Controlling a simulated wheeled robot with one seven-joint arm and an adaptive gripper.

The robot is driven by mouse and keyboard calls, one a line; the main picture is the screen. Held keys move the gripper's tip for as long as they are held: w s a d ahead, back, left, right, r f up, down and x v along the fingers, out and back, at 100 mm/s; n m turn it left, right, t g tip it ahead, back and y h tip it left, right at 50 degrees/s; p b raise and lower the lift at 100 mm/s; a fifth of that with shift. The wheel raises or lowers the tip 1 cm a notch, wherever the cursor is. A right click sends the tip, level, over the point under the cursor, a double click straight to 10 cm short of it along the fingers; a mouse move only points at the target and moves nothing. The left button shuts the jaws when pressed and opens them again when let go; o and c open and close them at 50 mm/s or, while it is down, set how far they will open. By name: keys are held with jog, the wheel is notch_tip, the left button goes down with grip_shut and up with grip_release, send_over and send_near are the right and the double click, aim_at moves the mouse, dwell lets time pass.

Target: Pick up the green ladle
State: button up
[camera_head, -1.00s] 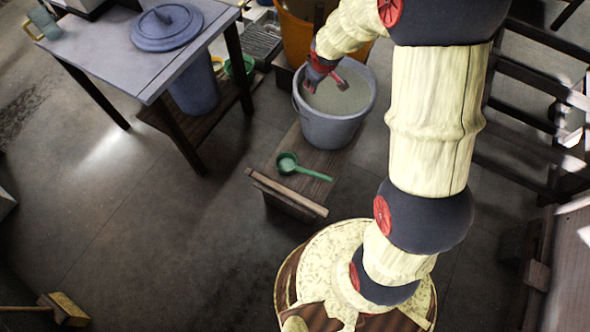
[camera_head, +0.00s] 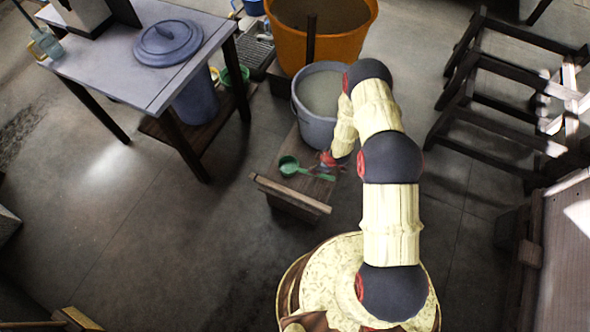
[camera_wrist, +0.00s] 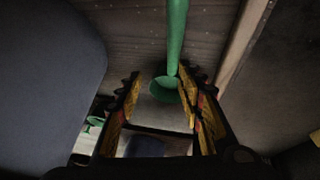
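The green ladle (camera_head: 289,165) lies on the small wooden bench, its bowl to the left and its handle reaching right. My gripper (camera_head: 327,163) is low over the bench, at the handle side of the ladle; the arm partly hides it. In the wrist view my gripper (camera_wrist: 159,88) is open, with a yellow-padded finger on each side. The green ladle (camera_wrist: 175,35) runs down from the top edge there, and its rounded lower part shows between the fingers, nearer the right one. I cannot tell whether it touches a finger.
The wooden bench (camera_head: 291,197) also bears a grey bucket (camera_head: 314,128) just behind the ladle. An orange tub (camera_head: 350,45) stands beyond. A table (camera_head: 120,65) with a blue-grey lid (camera_head: 168,42) is at left, a wooden rack (camera_head: 490,125) at right. Floor at left front is clear.

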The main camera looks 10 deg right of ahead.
aim_at(309, 173)
jog(key=shift+s+a+f, duration=0.15)
jog(key=shift+s+f, duration=0.15)
jog(key=shift+f, duration=0.2)
jog(key=shift+s+a+f, duration=0.15)
jog(key=shift+s+f, duration=0.15)
jog(key=shift+f, duration=0.15)
jog(key=b+x, duration=0.1)
jog(key=x, duration=0.1)
jog(key=b+x, duration=0.1)
jog(key=x, duration=0.2)
jog(key=s+b+x, duration=0.1)
jog(key=x, duration=0.1)
jog(key=shift+w+a+f, duration=0.1)
jog(key=shift+f, duration=0.2)
jog(key=shift+w, duration=0.15)
jog(key=shift+f+b, duration=0.3)
jog(key=shift+b, duration=0.15)
jog(key=shift+c, duration=0.7)
jog(key=c, duration=0.8)
grip_shut()
